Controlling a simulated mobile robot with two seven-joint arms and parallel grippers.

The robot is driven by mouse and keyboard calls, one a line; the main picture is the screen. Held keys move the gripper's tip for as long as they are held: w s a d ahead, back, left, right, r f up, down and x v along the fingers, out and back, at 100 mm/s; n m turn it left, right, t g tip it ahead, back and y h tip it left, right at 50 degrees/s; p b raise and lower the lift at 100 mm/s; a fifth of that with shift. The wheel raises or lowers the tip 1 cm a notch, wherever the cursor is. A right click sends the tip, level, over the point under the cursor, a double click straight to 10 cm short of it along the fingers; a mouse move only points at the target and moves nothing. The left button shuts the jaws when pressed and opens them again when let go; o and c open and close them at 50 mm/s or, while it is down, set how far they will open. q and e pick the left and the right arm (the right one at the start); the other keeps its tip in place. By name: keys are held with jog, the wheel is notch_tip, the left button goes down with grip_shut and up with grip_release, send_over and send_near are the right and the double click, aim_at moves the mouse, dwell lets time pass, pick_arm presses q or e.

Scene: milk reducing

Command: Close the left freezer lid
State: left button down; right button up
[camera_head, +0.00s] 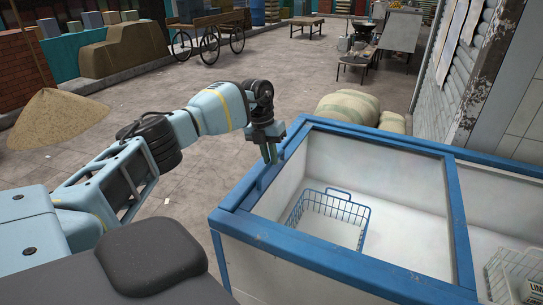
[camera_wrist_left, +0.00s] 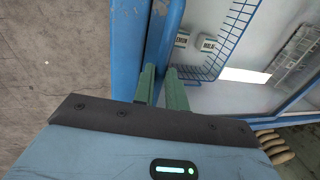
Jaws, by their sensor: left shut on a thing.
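A white chest freezer with a blue frame (camera_head: 457,220) stands at the front right in the head view. Its left section shows a white inside and a blue wire basket (camera_head: 352,212). A raised blue bar (camera_head: 265,178) runs along that section's left edge; it looks like the lid's handle. My left gripper (camera_head: 271,155) reaches down onto this bar, its fingers shut on it. In the left wrist view the green fingers (camera_wrist_left: 162,88) stand on either side of the blue bar (camera_wrist_left: 166,38). I cannot tell how far a clear pane covers the section. My right gripper is not in view.
A second wire basket (camera_head: 513,272) with a white carton sits in the freezer's right section. Pale sacks (camera_head: 348,106) lie behind the freezer. A corrugated wall (camera_head: 452,85) stands to the right. The paved floor (camera_head: 230,145) is open beyond my left arm.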

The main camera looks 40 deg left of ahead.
pick_arm(q)
jog(key=c, duration=1.4)
grip_release()
jog(key=shift+s+a, duration=0.1)
jog(key=shift+a, duration=0.3)
jog(key=shift+c, duration=0.2)
jog(key=shift+d+r, duration=0.1)
jog(key=shift+d, duration=0.05)
jog(key=shift+r, duration=0.3)
notch_tip(320, 180, up, 7)
jog(key=a, duration=0.1)
jog(key=shift+s+a, duration=0.2)
jog(key=shift+a, duration=0.1)
jog(key=shift+f, duration=0.1)
